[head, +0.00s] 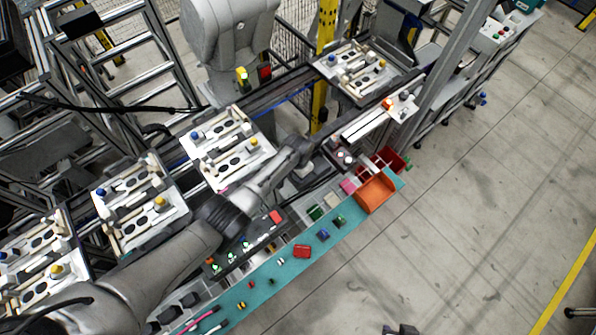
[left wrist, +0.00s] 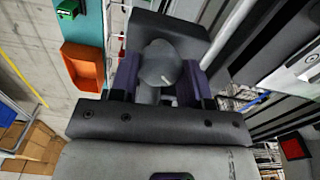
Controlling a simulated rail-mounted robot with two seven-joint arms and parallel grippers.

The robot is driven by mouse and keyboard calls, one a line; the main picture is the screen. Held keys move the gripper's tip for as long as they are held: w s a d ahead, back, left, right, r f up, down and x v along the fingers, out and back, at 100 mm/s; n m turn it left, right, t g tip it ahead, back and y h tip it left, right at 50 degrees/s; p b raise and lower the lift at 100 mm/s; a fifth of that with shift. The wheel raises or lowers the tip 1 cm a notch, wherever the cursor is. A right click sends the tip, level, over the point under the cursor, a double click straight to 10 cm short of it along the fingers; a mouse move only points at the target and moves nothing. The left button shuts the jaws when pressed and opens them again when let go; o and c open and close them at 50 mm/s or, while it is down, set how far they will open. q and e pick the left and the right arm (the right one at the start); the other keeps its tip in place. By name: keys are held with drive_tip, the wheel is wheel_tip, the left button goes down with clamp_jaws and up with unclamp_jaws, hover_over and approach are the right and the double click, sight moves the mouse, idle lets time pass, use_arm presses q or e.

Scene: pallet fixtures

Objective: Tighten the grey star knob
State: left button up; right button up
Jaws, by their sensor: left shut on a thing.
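The grey star knob (left wrist: 160,62) shows in the left wrist view as a rounded grey head with a pale line on it. It sits between the two purple-sided fingers of my left gripper (left wrist: 158,82), which is shut on it. The fingers hide its lower part. In the head view my left arm reaches from the lower left to my left gripper (head: 303,148), beside the fixtures' rail. I cannot make out the knob there. A small dark shape at the bottom edge may be the tip of my right gripper (head: 401,330); its jaws are not clear.
Several pallet fixtures (head: 228,146) stand in a row on the conveyor. A teal shelf (head: 265,292) with small parts and an orange bin (head: 375,195) runs along the front. A yellow post (head: 323,40) stands behind. The floor at right is clear.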

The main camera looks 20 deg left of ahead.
use_arm(q)
drive_tip(key=m, duration=0.4)
drive_tip(key=shift+m, duration=1.3)
drive_tip(key=o, duration=0.9)
drive_tip(key=shift+o, duration=0.2)
